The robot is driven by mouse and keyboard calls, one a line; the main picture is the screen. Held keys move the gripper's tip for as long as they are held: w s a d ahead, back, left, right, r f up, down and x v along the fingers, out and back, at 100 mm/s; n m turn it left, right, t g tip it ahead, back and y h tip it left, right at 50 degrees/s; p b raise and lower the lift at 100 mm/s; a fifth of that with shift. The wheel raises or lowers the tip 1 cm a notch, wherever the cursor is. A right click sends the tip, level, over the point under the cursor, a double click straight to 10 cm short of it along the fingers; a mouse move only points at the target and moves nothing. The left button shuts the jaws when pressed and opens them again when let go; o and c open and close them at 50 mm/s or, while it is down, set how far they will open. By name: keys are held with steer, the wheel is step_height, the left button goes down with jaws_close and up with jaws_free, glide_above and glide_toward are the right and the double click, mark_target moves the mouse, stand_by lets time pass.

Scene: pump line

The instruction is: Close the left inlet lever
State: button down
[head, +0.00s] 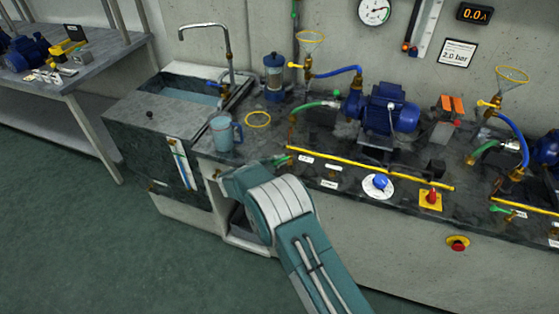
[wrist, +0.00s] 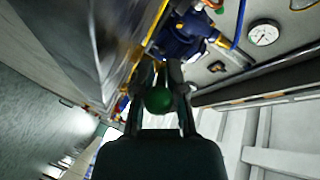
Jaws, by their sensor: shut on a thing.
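In the head view, a green lever (head: 283,160) sits at the left end of the front yellow pipe (head: 370,170) of the left pump set. My arm's wrist covers the area just below and left of it, and my gripper's fingers are hidden there. In the wrist view, my gripper (wrist: 160,78) has its two dark fingers on either side of a rounded green handle end (wrist: 158,100), shut on it. The lever's exact angle is hard to tell.
The left blue pump (head: 388,108) stands behind the pipe. A blue mug (head: 222,133), a yellow ring (head: 258,119) and a sink (head: 200,88) are to the left. A blue knob (head: 380,182) and red switch (head: 431,197) sit on the bench front. A second pump set is at the right.

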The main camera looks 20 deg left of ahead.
steer(key=shift+s+a+r, duration=0.1)
steer(key=shift+a, duration=0.15)
steer(key=c, duration=0.7)
jaws_free()
steer(key=shift+a, duration=0.1)
steer(key=shift+s, duration=0.1)
steer(key=v, duration=1.1)
steer(key=shift+s+a, duration=0.25)
steer(key=shift+s, duration=0.05)
